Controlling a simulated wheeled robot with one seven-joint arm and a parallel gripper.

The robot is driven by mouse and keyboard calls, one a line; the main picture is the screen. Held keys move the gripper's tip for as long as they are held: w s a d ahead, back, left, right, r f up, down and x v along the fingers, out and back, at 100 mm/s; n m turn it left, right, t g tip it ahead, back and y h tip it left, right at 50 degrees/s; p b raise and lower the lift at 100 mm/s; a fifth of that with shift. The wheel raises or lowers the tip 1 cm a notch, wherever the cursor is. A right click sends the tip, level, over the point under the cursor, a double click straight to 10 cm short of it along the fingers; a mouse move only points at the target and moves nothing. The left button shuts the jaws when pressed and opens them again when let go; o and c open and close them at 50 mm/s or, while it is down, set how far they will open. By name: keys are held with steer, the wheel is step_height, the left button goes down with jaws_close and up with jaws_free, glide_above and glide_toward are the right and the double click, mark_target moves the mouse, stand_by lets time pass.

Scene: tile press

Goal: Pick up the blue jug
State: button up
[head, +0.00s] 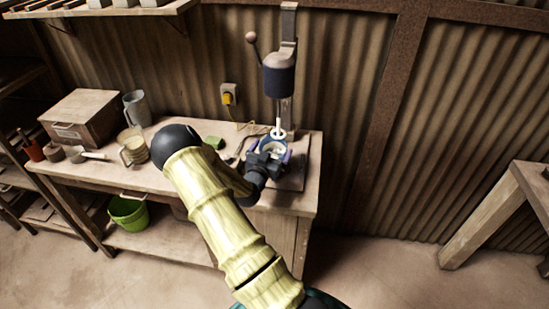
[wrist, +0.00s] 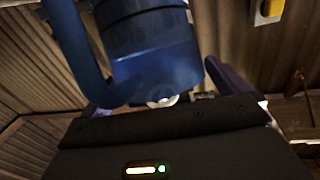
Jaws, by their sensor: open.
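The blue jug (head: 264,145) is on the bed of the press, partly hidden by my gripper in the head view. Its blue rim and pale inside show there. In the wrist view a large blue body with a curved handle on its left, which looks like the jug (wrist: 155,50), fills the upper middle. My gripper (head: 275,158) is at the near side of the jug, low over the press bed. In the wrist view my gripper (wrist: 168,88) has its dark purple fingers apart, with the blue body between or just beyond them. I cannot tell whether they touch it.
The press (head: 280,78) stands behind the jug, its pale ram just above. A green block (head: 213,142), a glass mug (head: 133,151), a grey jug (head: 137,108) and a wooden box (head: 88,121) are to the left on the bench. A yellow plug (head: 228,97) is on the wall.

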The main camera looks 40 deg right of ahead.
steer(key=shift+c, duration=0.2)
steer(key=c, duration=1.8)
steer(key=shift+r, duration=0.25)
steer(key=shift+r+b, duration=0.4)
steer(key=shift+r, duration=0.15)
steer(key=b+v, duration=0.4)
steer(key=v, duration=1.4)
steer(key=shift+w+f, duration=0.1)
